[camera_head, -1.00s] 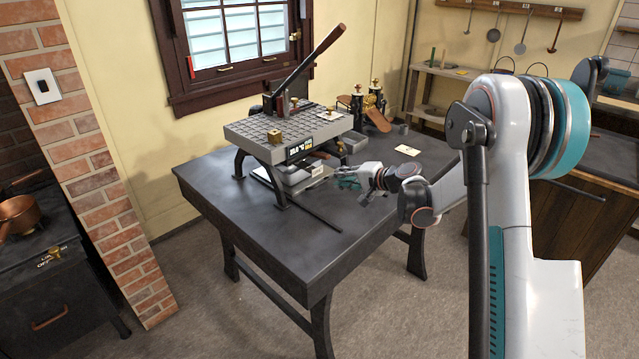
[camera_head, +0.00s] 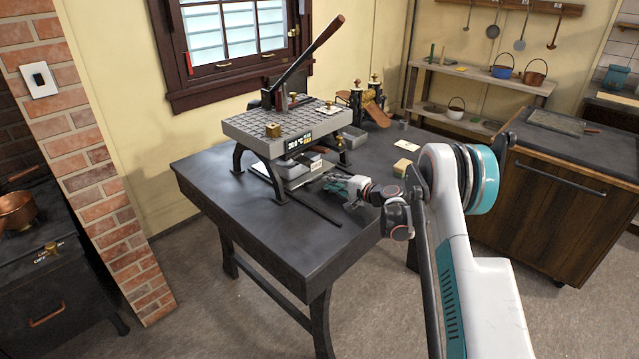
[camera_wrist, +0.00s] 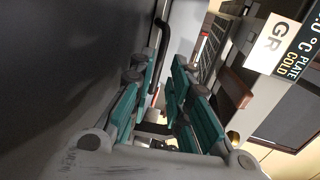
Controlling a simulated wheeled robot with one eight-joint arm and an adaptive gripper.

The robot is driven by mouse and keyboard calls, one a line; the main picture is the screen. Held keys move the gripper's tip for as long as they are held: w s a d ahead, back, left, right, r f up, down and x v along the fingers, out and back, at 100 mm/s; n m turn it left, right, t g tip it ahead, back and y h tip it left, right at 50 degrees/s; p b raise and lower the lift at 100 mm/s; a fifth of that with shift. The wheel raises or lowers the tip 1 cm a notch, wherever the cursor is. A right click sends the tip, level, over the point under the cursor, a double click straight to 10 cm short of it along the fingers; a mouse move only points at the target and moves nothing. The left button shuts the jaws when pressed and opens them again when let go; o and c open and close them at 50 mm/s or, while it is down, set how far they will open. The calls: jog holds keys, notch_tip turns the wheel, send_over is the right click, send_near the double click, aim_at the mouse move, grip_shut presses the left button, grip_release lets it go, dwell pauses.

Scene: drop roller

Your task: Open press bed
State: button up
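The press (camera_head: 270,130) stands on the dark table, with a gridded grey top plate, a small display and a raised lever with a wooden handle (camera_head: 329,31). Its pale lower bed (camera_head: 287,170) shows under the top plate, partly hidden by the legs and my gripper. My gripper (camera_head: 330,183) is low at the press's right front side, close to the bed; I cannot tell if it touches. In the wrist view, the teal fingers of my gripper (camera_wrist: 160,82) are apart with a gap between them. A dark bent bar (camera_wrist: 163,38) shows beyond the fingertips.
A thin black bar (camera_head: 312,209) lies along the table in front of the press. A wooden block (camera_head: 403,167), a pale card (camera_head: 407,145) and a brass-and-black device (camera_head: 368,105) are to the right. The table's front left is clear.

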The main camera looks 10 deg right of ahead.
aim_at(320, 179)
jog(key=b+x, duration=0.1)
jog(key=x, duration=0.5)
jog(key=shift+w+a+b, duration=0.15)
jog(key=shift+w+b, duration=0.15)
jog(key=shift+b, duration=0.1)
grip_shut()
